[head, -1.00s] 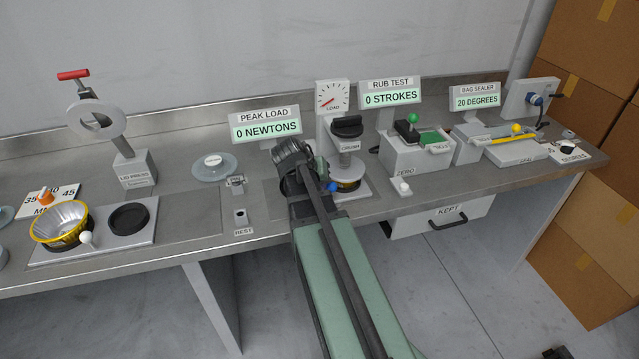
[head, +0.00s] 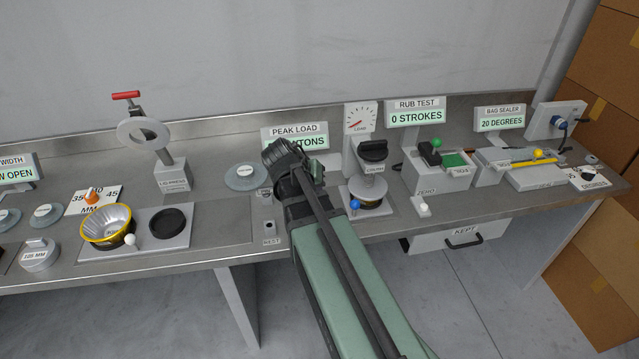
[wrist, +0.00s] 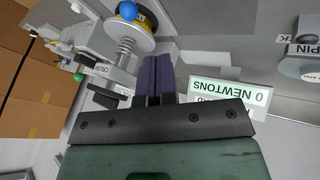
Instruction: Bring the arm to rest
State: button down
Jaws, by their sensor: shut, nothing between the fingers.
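My gripper (head: 318,170) is above the bench, just left of the column press (head: 370,190) and in front of the PEAK LOAD display (head: 283,137). In the wrist view its two dark fingers (wrist: 154,65) lie together with nothing between them. The column press has a black knob and a blue ball; it also shows at the top left of the wrist view (wrist: 125,45). My arm hides part of the display, which reads 0 NEWTONS in the wrist view.
The lid press (head: 170,175), an empty-looking cup (head: 106,224) in a yellow ring and a black pad stand to the left. The rub tester (head: 452,168) and bag sealer (head: 535,170) are to the right. Boxes (head: 600,240) stand beyond the bench's right end.

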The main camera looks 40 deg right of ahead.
dwell(0.3)
jog(key=s+a+f+n+y, duration=0.1)
jog(key=s+a+n+y, duration=0.2)
jog(key=a, duration=0.7)
jog(key=s+a+f+n+y, duration=0.2)
jog(key=s+a+n+y, duration=0.1)
jog(key=a, duration=0.8)
jog(key=shift+s+n+g+y, duration=0.3)
jog(key=shift+s+n+y, duration=0.15)
jog(key=shift+n, duration=0.55)
